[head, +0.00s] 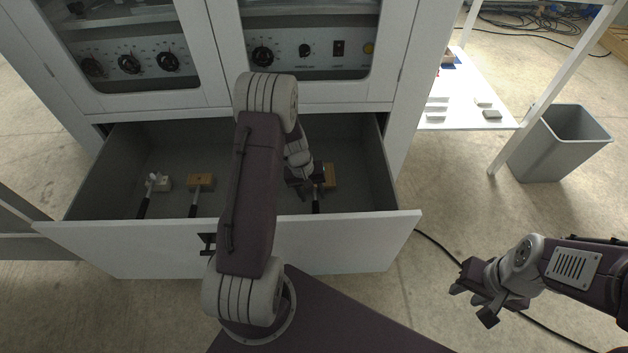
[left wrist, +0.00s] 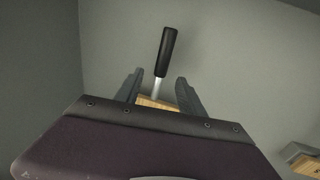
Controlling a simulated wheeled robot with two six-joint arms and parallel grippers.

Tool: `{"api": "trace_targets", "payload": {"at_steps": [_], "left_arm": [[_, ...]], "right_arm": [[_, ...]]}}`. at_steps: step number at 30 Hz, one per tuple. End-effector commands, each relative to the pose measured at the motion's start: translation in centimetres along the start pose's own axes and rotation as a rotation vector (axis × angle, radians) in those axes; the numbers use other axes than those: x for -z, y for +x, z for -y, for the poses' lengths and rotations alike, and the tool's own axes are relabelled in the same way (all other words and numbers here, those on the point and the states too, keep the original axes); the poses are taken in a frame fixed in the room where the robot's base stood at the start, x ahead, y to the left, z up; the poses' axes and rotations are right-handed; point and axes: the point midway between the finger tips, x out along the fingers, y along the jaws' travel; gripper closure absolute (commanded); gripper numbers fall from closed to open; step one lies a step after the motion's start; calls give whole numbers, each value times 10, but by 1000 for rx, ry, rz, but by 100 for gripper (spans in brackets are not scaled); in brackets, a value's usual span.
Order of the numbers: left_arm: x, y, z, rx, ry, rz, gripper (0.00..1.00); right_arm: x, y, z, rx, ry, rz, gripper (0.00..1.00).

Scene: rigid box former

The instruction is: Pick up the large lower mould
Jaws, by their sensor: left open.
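A wooden mould (head: 330,175) with a black handle (head: 316,204) lies in the right part of the open drawer. In the left wrist view its wood (left wrist: 155,102) and its upright-looking handle (left wrist: 167,52) show between my fingers, with the rest of the wood hidden by my gripper. My left gripper (head: 308,186) is open over this mould, its fingers (left wrist: 159,84) on either side of the metal shank, not closed on it. Whether this is the large lower mould I cannot tell. My right gripper (head: 476,301) hangs empty outside the drawer at the right.
The open drawer (head: 130,243) also holds a second wooden block with a handle (head: 200,183) and a pale piece with a handle (head: 159,184). The cabinet (head: 213,60) stands above. A grey bin (head: 560,150) and a white table (head: 470,110) are at the right.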

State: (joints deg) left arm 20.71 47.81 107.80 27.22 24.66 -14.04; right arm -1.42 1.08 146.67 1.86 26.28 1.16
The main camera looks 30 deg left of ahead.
Motion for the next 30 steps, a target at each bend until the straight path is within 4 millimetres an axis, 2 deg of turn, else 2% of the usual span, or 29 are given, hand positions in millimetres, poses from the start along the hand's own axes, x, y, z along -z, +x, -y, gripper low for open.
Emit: {"api": "trace_targets", "payload": {"at_steps": [1,3,6,13,14,18,30], "left_arm": [[0,14,2,0,0,2,54],[2,29,3,0,0,2,54],[2,46,3,0,0,2,54],[2,46,2,0,0,1,54],[2,46,2,0,0,1,59],[2,46,2,0,0,1,98],[3,40,1,0,0,-2,100]], "right_arm": [[-1,12,0,0,0,0,66],[-3,25,0,0,0,0,66],[-4,36,-1,0,0,0,66],[-4,34,-1,0,0,0,66],[-4,34,-1,0,0,0,66],[-4,34,-1,0,0,0,66],[-3,30,-1,0,0,0,66]]}}
